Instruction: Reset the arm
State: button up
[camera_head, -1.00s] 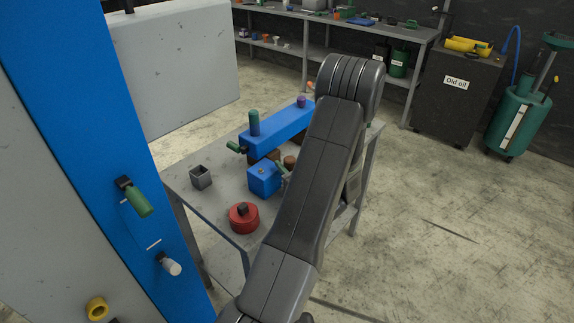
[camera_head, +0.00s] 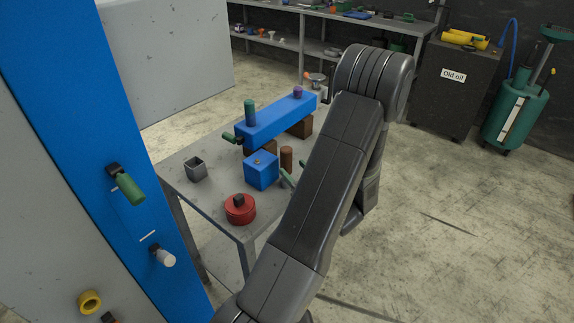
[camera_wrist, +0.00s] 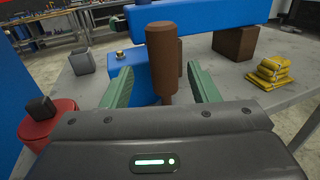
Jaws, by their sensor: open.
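My gripper (camera_wrist: 161,82) is open, with its two green fingers spread apart in the wrist view. One green fingertip shows past my arm in the head view (camera_head: 287,178), beside a blue cube (camera_head: 261,171). A brown upright piece (camera_wrist: 160,55) appears between the fingers in the wrist view; neither finger visibly touches it. A brown cylinder (camera_head: 286,158) stands behind the blue cube in the head view. My arm hides most of the gripper there.
The grey table (camera_head: 216,207) bears a red round part (camera_head: 240,209), a small grey open box (camera_head: 195,169) and a long blue block (camera_head: 277,119) on brown supports. Yellow packets (camera_wrist: 271,72) lie at the right. A blue panel (camera_head: 95,130) stands left; floor right is open.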

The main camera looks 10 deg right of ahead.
aim_at(289, 161)
jog(key=b+v, duration=0.1)
jog(key=v, duration=0.5)
jog(key=shift+s, duration=0.25)
jog(key=shift+w+r, duration=0.1)
jog(key=p+x, duration=0.1)
jog(key=x, duration=0.3)
jog(key=p+x, duration=0.2)
jog(key=x, duration=0.3)
jog(key=p+x, duration=0.1)
jog(key=x, duration=0.3)
jog(key=shift+w+d+r+p, duration=0.15)
jog(key=shift+w+r+p, duration=0.05)
jog(key=shift+r+p, duration=0.1)
jog(key=shift+w+f+b, duration=0.2)
jog(key=shift+w+b, duration=0.1)
jog(key=shift+b, duration=0.25)
jog(key=shift+s+r, duration=0.15)
jog(key=shift+r, duration=0.6)
